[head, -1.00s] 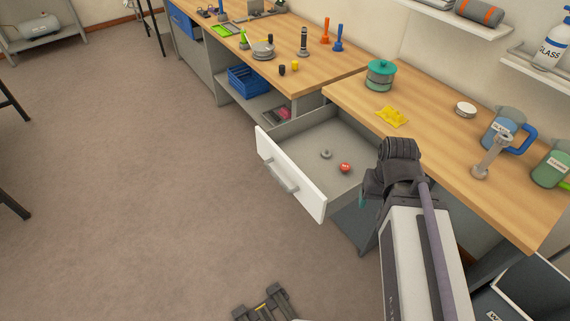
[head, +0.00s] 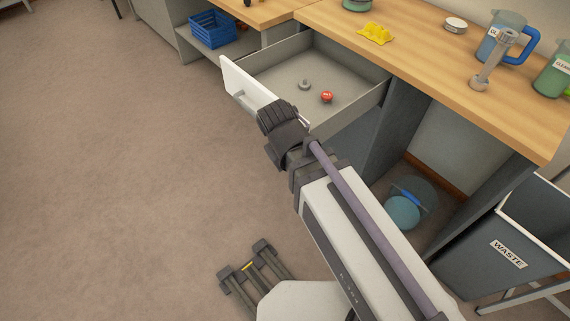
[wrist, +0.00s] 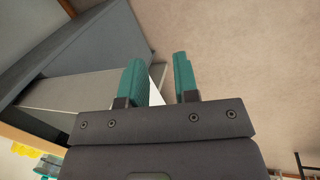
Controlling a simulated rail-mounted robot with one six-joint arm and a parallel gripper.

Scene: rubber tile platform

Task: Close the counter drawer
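The counter drawer (head: 345,85) stands pulled out from under the wooden counter. Its white front (head: 243,88) has a bar handle at left. A small grey round piece (head: 305,85) and a red ball (head: 327,97) lie inside. My arm's wrist covers the near end of the drawer front in the head view, and my fingers are hidden there. In the wrist view my gripper (wrist: 158,76) has two teal fingers spread apart. A white edge, apparently of the drawer front (wrist: 158,102), shows between and behind them; contact cannot be told.
The wooden counter (head: 430,70) carries a yellow cloth-like item (head: 376,33), a white round lid (head: 455,25) and jugs at right. A waste bin (head: 510,250) stands at lower right. A blue crate (head: 212,28) sits on a shelf at the back. The floor at left is clear.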

